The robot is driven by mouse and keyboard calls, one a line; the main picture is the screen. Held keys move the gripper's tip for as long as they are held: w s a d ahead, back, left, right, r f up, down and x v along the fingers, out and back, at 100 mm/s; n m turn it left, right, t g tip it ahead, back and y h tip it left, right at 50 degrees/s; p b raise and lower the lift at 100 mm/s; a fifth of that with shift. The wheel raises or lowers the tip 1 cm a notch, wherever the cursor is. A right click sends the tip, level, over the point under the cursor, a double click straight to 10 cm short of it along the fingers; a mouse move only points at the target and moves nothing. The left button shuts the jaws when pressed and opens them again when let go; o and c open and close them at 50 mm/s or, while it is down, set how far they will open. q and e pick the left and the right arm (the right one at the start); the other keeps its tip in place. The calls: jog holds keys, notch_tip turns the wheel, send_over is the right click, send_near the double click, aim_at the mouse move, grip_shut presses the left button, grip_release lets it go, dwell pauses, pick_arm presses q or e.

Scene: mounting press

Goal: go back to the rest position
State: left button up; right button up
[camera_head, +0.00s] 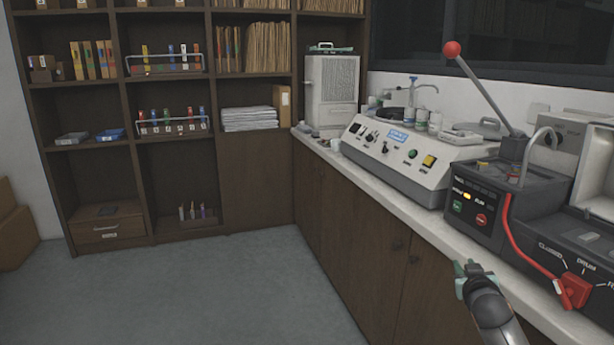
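My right gripper (468,270) is at the lower right, at the end of my dark arm, in front of the counter's front edge. It shows small and from behind, so I cannot tell whether its fingers are open or shut. No object shows in it. My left gripper is out of view. The dark mounting press (484,217) stands on the counter to the right of my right gripper, apart from it. Its long lever with a red knob (452,48) is tilted up to the left. A red valve handle (574,290) sits low on the right, by the "DRUM" label.
The pale counter (420,222) runs along the right over brown cabinets. A cream control machine (405,160) and a grey cabinet unit (332,92) stand on it. Shelves (138,110) with racks and folders fill the back wall. Cardboard boxes (14,230) are at far left. The grey floor (200,295) is clear.

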jog(key=s+a+f+n+g+y, duration=0.35)
jog(key=s+a+f+y, duration=0.25)
jog(key=s+a+f, duration=1.4)
jog(key=s+a+f+g+y, duration=0.1)
jog(key=s+a+f, duration=0.2)
jog(key=s, duration=0.6)
jog(key=s+a+f+g+y, duration=0.1)
jog(key=s+a+f, duration=0.15)
jog(key=s, duration=0.75)
pick_arm(q)
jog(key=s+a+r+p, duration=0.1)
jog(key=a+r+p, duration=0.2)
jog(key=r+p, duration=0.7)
jog(key=p, duration=0.4)
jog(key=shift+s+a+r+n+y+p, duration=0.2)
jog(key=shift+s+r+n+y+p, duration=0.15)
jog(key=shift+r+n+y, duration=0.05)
pick_arm(e)
notch_tip(320, 180, up, 11)
jog(key=d+h, duration=0.1)
jog(key=d, duration=0.1)
jog(key=shift+s+d+m, duration=0.25)
jog(key=shift+s+m, duration=0.1)
jog(key=shift+t, duration=0.25)
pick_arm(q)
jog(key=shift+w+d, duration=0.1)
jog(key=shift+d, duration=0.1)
pick_arm(e)
jog(key=shift+s+d, duration=0.1)
jog(key=shift+d, duration=0.05)
